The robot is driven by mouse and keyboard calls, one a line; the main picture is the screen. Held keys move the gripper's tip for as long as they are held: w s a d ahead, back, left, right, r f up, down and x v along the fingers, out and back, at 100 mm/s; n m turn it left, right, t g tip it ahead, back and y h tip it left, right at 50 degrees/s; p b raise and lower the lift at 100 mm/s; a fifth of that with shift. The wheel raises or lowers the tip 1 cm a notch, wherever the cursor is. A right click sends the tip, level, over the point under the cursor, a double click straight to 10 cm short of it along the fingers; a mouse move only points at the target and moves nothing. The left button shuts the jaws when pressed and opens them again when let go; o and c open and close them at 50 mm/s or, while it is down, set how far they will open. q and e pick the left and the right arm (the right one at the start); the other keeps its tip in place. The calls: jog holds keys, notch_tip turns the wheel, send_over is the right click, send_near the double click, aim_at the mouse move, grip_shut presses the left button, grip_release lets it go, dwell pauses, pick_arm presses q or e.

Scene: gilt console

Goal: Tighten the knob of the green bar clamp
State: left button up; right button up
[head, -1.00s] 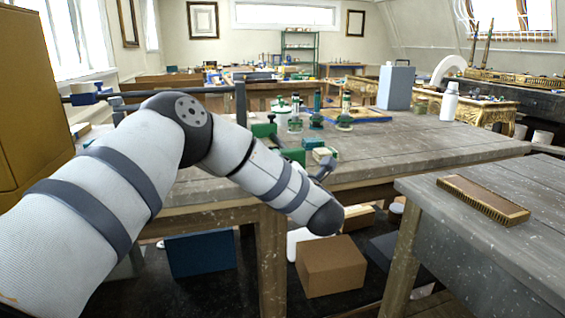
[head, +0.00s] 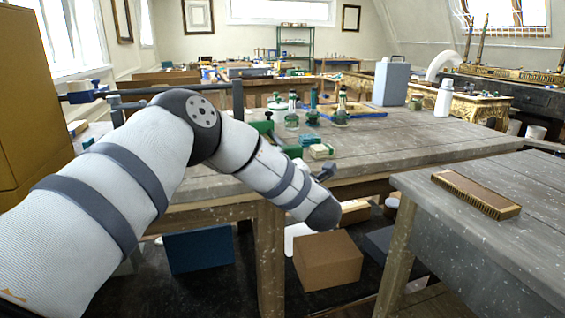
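Green parts (head: 264,127) show on the wooden table just behind my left arm; they may belong to the green bar clamp, but my arm hides much of them. I cannot make out a knob. A dark bar (head: 170,92) with an upright end runs behind the arm at the left, and I cannot tell whether it is part of the same clamp. My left arm reaches in from the left, across the table's front edge. Its visible end is a dark rounded link, and no gripper fingers show. My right arm and gripper are out of view.
A brush-like block (head: 476,195) lies on the right-hand bench. A cardboard box (head: 327,262) sits below.

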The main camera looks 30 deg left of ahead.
pick_arm(q)
jog(key=shift+d+f, duration=0.1)
jog(key=shift+f, duration=0.25)
jog(key=o, duration=0.9)
jog(key=shift+o, duration=1.4)
jog(key=shift+s+r, duration=0.1)
jog(key=shift+r, duration=0.2)
